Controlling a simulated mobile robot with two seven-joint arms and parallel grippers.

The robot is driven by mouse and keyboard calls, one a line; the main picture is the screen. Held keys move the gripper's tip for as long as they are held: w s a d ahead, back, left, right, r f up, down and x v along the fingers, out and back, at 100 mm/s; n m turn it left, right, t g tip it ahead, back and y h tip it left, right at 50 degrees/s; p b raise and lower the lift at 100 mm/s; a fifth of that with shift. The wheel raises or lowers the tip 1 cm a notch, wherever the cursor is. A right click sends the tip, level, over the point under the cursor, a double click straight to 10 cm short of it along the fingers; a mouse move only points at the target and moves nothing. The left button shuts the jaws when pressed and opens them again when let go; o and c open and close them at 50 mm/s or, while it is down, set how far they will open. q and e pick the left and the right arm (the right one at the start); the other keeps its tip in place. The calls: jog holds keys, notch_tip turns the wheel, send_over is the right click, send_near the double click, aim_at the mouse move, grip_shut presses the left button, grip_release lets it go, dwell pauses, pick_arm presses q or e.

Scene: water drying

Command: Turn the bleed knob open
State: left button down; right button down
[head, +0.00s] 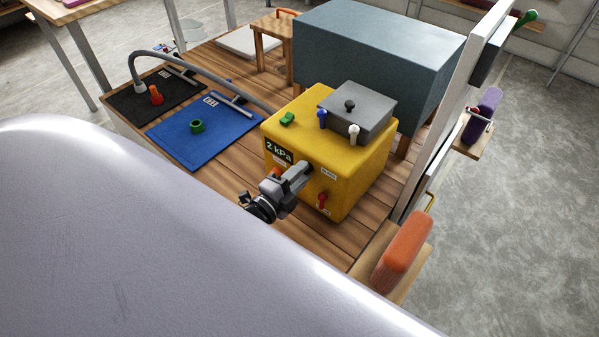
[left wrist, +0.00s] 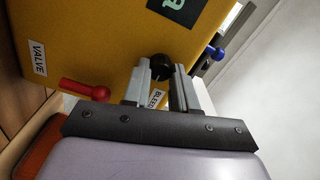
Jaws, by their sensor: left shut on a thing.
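A yellow box (head: 350,188) with a display reading 2 kPa stands on the wooden table. My left gripper (head: 302,170) is at its front face. In the left wrist view, the two grey fingers (left wrist: 160,75) are shut on a black knob (left wrist: 160,64), the bleed knob, with a label starting "BLEE" (left wrist: 157,98) beside it. The knob is hidden in the head view, so its turn angle cannot be told. A red valve handle (head: 322,200) is lower right of the gripper; it also shows in the left wrist view (left wrist: 85,90). My right gripper is out of view.
The box's top has a green knob (head: 287,118), a blue handle (head: 322,119), a white handle (head: 354,132) and a grey lid (head: 362,109). A grey-blue block (head: 375,50) stands behind. Blue (head: 215,152) and black (head: 120,104) mats lie left. An orange block (head: 403,248) is at right.

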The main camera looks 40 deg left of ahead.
pick_arm(q)
jog(key=c, duration=0.9)
grip_release()
jog(key=shift+s, duration=0.1)
jog(key=s, duration=0.7)
jog(key=shift+a+p, duration=0.25)
jog(key=shift+p, duration=0.1)
